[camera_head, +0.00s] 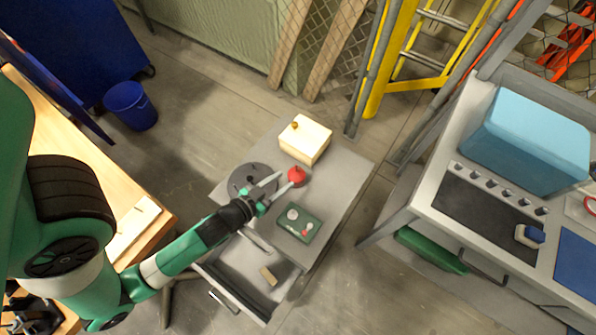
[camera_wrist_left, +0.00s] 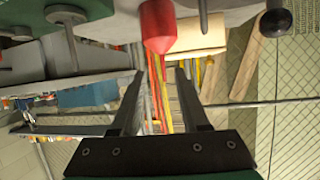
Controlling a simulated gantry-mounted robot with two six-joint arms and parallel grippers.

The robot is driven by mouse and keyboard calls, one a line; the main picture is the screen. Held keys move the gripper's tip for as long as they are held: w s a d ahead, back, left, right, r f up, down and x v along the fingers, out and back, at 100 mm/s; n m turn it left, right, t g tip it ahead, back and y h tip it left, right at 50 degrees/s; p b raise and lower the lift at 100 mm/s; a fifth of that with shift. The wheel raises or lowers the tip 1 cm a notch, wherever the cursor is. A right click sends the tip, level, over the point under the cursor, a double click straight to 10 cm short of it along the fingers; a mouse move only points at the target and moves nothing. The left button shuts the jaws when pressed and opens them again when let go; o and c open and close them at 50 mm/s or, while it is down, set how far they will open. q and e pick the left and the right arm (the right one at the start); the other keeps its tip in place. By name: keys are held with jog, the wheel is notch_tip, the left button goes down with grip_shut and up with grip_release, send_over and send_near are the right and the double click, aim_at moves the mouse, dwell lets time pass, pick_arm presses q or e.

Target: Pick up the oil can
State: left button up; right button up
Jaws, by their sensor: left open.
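The oil can appears to be the small red object (camera_head: 297,175) with a rounded, pointed shape, on the grey cabinet top (camera_head: 345,175). In the left wrist view, the red object (camera_wrist_left: 157,22) shows with its pointed end toward my fingers. My left gripper (camera_head: 283,182) is open, its fingertips close beside the red object on its lower left. In the wrist view the gap between my left fingertips (camera_wrist_left: 159,71) is empty and lines up with the red point. I cannot tell whether they touch. My right gripper is not in view.
A cream box (camera_head: 306,140) stands behind the red object. A dark round disc (camera_head: 246,178) lies to its left, and a green box with knobs (camera_head: 299,224) sits in front. The open drawer (camera_head: 234,270) below holds a small tan block (camera_head: 268,275). The cabinet's right side is clear.

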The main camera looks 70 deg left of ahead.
aim_at(295, 171)
pick_arm(q)
jog(key=b+x, duration=0.1)
jog(key=x, duration=0.4)
jog(key=shift+w+a+f, duration=0.1)
jog(key=shift+w+a, duration=0.1)
jog(key=shift+w, duration=0.1)
jog(key=shift+w+a+f, duration=0.1)
jog(key=shift+f, duration=0.05)
jog(key=b+x, duration=0.2)
jog(key=x, duration=0.2)
jog(key=shift+a, duration=0.2)
jog(key=shift+w+a+f, duration=0.15)
jog(key=shift+w, duration=0.15)
grip_shut()
jog(key=shift+s+f, duration=0.1)
jog(key=shift+f, duration=0.1)
